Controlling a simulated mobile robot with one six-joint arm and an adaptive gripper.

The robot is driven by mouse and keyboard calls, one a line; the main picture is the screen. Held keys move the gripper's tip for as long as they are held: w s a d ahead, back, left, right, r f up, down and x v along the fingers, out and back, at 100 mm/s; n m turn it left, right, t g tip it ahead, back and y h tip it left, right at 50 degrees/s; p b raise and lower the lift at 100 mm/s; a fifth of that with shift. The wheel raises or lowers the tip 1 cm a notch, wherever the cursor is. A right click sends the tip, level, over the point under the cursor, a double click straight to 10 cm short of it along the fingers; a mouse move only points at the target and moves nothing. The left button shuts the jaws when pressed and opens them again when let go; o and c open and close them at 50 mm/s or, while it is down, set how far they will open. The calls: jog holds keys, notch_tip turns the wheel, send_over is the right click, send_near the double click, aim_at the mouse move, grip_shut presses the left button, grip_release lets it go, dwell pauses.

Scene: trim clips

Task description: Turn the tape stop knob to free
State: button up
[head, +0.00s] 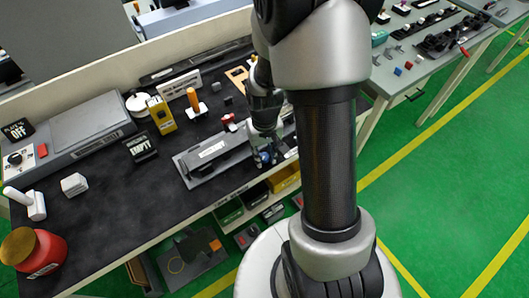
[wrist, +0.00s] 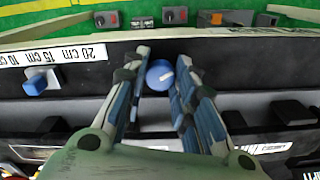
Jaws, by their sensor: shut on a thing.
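In the wrist view, a round blue knob (wrist: 160,76) with a small pale mark sits between the fingertips of my gripper (wrist: 163,64). The fingers are shut on its sides. A second blue knob (wrist: 36,84) on a white base stands apart at the left, below a white scale strip (wrist: 60,53) marked 20, 15 and 10 cm. In the head view, my gripper (head: 264,157) points down at the right end of a grey fixture (head: 212,150) near the bench's front edge. My arm hides part of that area. I cannot read a free mark by the held knob.
A red jar (head: 35,250) stands front left. Bins (head: 285,180) sit below the bench edge.

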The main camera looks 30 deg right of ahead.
aim_at(264, 156)
dwell(0.3)
jog(key=o, duration=0.8)
notch_tip(264, 156, up, 12)
dwell(0.4)
jog(key=shift+o, duration=0.6)
